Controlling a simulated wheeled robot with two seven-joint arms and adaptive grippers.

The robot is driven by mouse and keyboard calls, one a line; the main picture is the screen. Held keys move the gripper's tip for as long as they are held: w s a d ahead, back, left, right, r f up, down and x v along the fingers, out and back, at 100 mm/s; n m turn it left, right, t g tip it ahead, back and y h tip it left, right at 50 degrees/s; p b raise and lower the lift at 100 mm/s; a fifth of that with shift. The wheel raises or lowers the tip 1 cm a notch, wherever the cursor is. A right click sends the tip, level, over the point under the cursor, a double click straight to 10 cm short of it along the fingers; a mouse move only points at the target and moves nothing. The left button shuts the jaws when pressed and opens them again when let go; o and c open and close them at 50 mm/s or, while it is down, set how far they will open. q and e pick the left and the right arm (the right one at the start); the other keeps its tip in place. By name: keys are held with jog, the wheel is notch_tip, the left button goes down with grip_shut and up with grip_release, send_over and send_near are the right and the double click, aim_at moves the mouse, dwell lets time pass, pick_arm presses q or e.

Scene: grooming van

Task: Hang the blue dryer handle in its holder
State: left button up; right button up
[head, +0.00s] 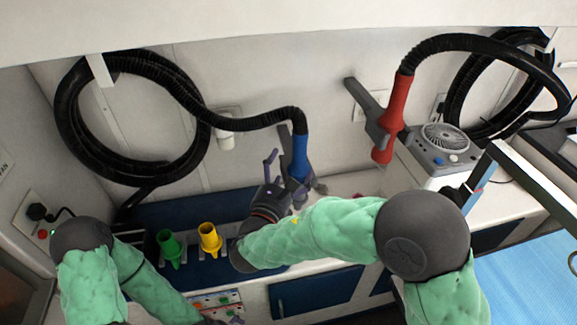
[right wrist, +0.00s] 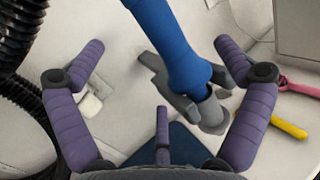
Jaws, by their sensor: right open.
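The blue dryer handle (head: 300,158) hangs nearly upright at the end of its black hose, near the back wall. Its grey holder (head: 285,138) shows beside and behind it. In the right wrist view, grey holder parts (right wrist: 152,65) show on both sides of the blue handle (right wrist: 172,45), so it appears to sit in the holder; full seating is hard to tell. My right gripper (head: 291,173) is open around the lower handle, its purple fingers apart from it in the wrist view (right wrist: 160,55). My left gripper (head: 222,321) is mostly cut off at the bottom edge.
A red dryer handle (head: 396,105) rests in a grey holder at right, above a grey fan unit (head: 445,140). Green (head: 170,247) and yellow (head: 210,239) nozzles stand left of my right gripper. A black hose coil (head: 75,125) hangs on the wall.

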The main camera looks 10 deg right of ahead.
jog(key=shift+v, duration=2.4)
